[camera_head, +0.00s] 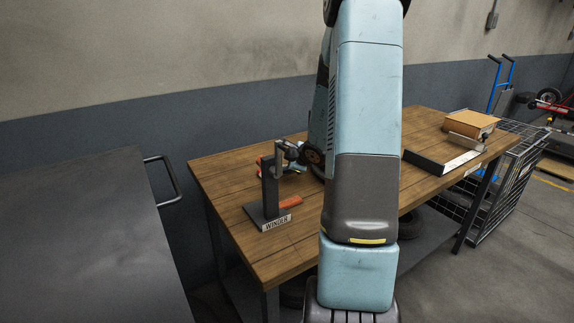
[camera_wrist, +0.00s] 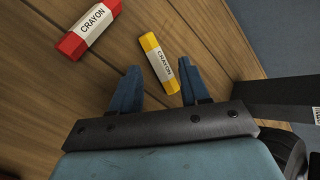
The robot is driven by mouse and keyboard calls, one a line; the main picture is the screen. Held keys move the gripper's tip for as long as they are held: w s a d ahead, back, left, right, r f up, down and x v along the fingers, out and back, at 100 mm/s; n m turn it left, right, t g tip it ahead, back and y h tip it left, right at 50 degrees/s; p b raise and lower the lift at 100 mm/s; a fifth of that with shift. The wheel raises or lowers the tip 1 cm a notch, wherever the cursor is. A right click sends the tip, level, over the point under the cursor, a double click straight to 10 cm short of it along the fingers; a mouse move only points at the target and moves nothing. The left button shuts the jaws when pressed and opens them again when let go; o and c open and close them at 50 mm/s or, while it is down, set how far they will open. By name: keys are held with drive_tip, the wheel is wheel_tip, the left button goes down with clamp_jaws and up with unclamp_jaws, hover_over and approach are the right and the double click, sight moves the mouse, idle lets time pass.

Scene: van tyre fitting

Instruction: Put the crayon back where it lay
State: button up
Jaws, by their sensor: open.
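In the wrist view, a yellow crayon (camera_wrist: 158,60) with a white CRAYON label lies on the wooden table (camera_wrist: 45,110). My gripper (camera_wrist: 159,69) is open, with its two blue fingers spread on either side of the yellow crayon's near end. I cannot tell whether they touch the table. A red crayon (camera_wrist: 88,29) with a white label lies apart, to the upper left of the fingers. In the head view, my wrist and gripper are low over the table, largely hidden by my arm and the winder, and I cannot make out the yellow crayon there.
A dark winder (camera_head: 270,187) with a WINDER plate stands on the table (camera_head: 232,172), with an orange-red piece (camera_head: 289,202) beside it. A cardboard box (camera_head: 472,123) and a black tray (camera_head: 428,162) sit at the right end. A dark cabinet (camera_head: 85,235) stands at left.

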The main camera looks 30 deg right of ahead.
drive_tip(key=v, duration=1.2)
idle(0.3)
